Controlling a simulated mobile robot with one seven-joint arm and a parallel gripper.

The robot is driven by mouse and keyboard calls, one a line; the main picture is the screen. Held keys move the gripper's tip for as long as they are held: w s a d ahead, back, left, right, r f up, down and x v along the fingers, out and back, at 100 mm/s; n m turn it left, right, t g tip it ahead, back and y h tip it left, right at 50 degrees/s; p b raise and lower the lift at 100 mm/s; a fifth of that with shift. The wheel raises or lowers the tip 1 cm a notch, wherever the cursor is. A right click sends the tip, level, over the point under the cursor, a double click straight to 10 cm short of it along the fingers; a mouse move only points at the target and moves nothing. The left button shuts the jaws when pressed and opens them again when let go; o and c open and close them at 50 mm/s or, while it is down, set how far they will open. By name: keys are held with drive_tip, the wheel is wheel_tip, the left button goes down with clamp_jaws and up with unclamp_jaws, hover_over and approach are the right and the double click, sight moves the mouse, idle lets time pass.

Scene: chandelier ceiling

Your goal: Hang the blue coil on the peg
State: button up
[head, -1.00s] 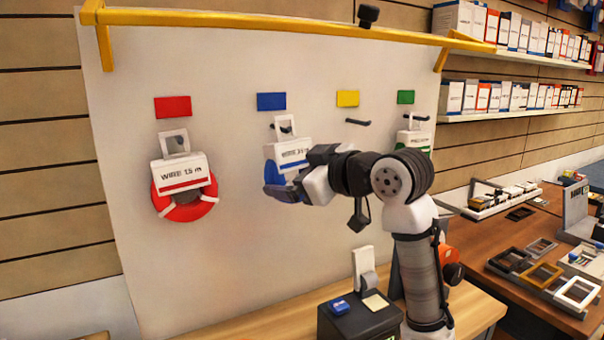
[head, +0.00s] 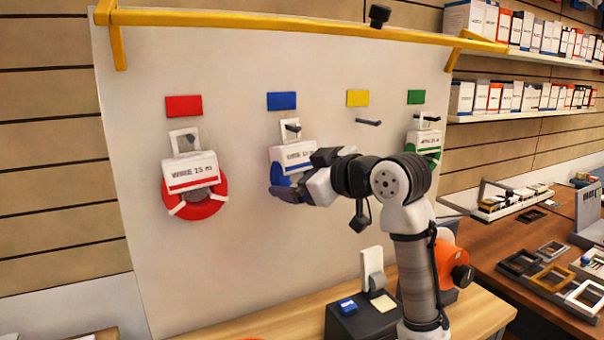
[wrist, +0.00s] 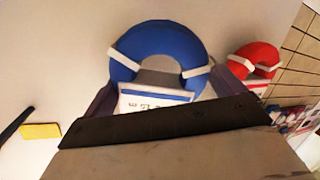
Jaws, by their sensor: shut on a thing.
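The blue coil (head: 279,174), with its white card and hang tab (head: 290,133), is in front of the white board below the blue label (head: 281,101). My gripper (head: 296,186) is shut on the coil's package, partly hiding it. The dark peg (head: 293,128) shows at the tab's opening and looks to pass through it; how deep, I cannot tell. In the wrist view, the blue ring (wrist: 160,45) and its card (wrist: 155,99) are between my gripper's fingers (wrist: 170,95).
A red coil (head: 205,207) hangs at the left and a green one (head: 428,144) at the right. The peg (head: 368,122) under the yellow label (head: 358,98) is empty. A yellow rail (head: 300,20) crosses the board's top. A black box (head: 362,318) stands below.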

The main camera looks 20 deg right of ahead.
drive_tip(key=o, duration=0.8)
drive_tip(key=shift+o, duration=0.2)
